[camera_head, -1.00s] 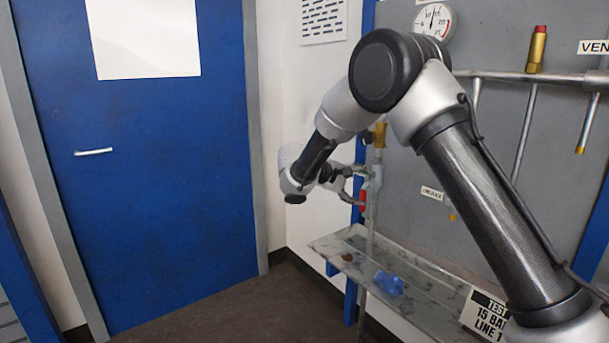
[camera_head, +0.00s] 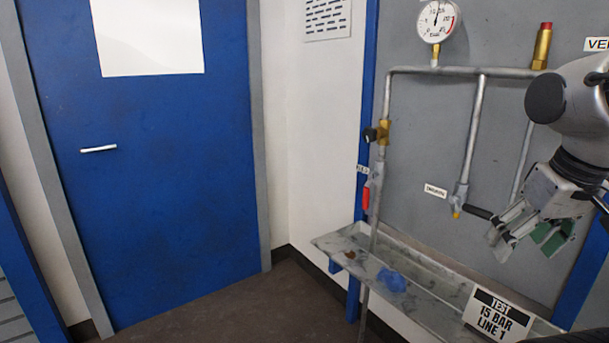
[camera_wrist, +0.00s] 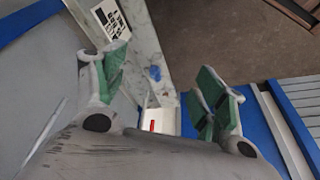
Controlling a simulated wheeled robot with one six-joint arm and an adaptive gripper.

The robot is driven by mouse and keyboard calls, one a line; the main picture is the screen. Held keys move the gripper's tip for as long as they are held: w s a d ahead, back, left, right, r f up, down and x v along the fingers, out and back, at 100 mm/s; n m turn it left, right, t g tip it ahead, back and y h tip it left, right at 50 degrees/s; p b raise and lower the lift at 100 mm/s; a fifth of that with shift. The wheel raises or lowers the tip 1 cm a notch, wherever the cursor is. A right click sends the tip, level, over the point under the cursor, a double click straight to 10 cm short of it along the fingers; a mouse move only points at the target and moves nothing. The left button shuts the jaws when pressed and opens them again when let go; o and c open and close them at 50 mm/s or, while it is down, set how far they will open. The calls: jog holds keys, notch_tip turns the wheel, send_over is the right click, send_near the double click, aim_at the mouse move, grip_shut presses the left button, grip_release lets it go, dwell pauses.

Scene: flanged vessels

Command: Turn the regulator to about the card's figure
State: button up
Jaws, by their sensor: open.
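The regulator (camera_head: 378,133) is a brass body with a dark knob on the pipe at the left edge of the grey panel. The round gauge (camera_head: 437,20) at the top has its needle near upright; its exact reading is too small to tell. The card (camera_head: 498,315) reads TEST 15 BAR LINE 1 and stands at the tray's front right; it also shows in the wrist view (camera_wrist: 110,18). My gripper (camera_head: 530,240) is open and empty at the right, well away from the regulator. Its green-padded fingers are spread in the wrist view (camera_wrist: 165,82).
A black-handled valve (camera_head: 470,208) sits just left of my gripper in the head view. A red handle (camera_head: 366,197) hangs below the regulator. The drip tray (camera_head: 430,277) holds a blue cloth (camera_head: 391,281). A blue door (camera_head: 150,190) is at left; the floor before it is clear.

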jog(key=shift+s+d+r+m+t, duration=0.3)
jog(key=shift+d+r+t, duration=0.1)
jog(key=shift+d+r, duration=0.25)
dwell(2.5)
